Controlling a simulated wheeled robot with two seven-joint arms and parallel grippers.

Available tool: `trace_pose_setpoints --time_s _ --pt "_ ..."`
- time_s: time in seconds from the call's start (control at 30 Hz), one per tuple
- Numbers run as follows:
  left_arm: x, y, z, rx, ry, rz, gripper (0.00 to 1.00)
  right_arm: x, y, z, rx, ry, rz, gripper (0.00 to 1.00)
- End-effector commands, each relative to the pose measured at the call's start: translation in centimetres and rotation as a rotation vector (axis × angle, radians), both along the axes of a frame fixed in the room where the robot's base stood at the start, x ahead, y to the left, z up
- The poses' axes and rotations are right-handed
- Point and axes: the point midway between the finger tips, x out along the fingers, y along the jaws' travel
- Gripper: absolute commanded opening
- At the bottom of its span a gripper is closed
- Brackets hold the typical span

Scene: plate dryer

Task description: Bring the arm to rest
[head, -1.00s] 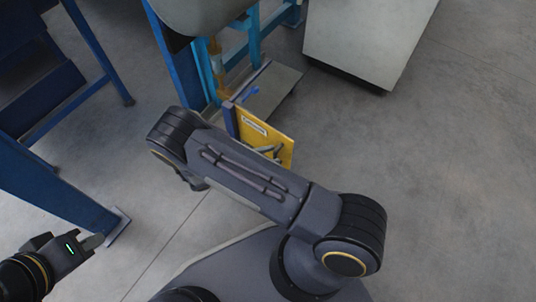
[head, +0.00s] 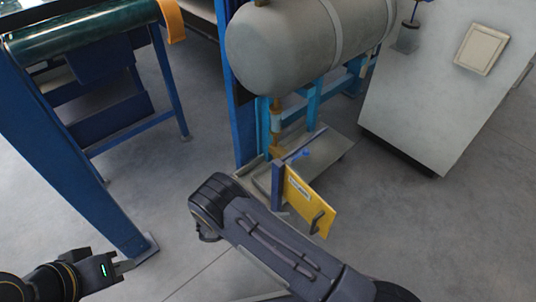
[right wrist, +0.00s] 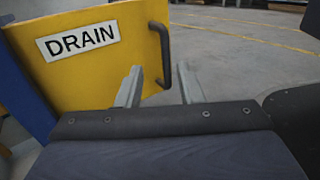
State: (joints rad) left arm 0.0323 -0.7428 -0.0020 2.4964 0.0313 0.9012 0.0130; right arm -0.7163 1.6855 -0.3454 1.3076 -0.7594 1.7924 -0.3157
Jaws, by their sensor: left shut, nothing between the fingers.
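My left gripper (head: 124,266) is at the lower left of the head view, shut and empty, in front of the foot of a blue post. My right arm (head: 265,240) reaches up from the bottom of the head view; its gripper is hidden there. In the right wrist view my right gripper (right wrist: 159,73) is open, its two fingers apart. The dark handle (right wrist: 163,55) of the yellow DRAIN panel (right wrist: 90,75) shows just beyond the left finger. I cannot tell whether they touch. The yellow panel (head: 303,196) stands right of my right arm's bend in the head view.
A grey tank (head: 285,48) on a blue frame stands behind the panel. A pale cabinet (head: 430,90) is at the upper right. A blue post (head: 75,170) and bench (head: 110,115) are on the left. Open grey floor lies to the right of the panel.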

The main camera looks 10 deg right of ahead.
Motion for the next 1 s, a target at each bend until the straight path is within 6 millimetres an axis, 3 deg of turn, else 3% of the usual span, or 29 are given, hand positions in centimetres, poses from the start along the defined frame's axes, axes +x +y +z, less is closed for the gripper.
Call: trace_pose_setpoints --time_s 0.27,0.57,1.0 --pt "0.0 0.0 0.0 0.000 0.000 0.000 0.00 0.2 -0.5 1.2 0.058 -0.021 -0.052 0.34" --pt "0.0 0.0 0.0 0.000 0.000 0.000 0.00 -0.9 -4.2 8.3 0.475 -0.197 -0.405 0.34" --pt "0.0 0.0 0.0 0.000 0.000 0.000 0.00 -6.7 -7.8 18.6 1.086 -0.655 -0.896 0.34"
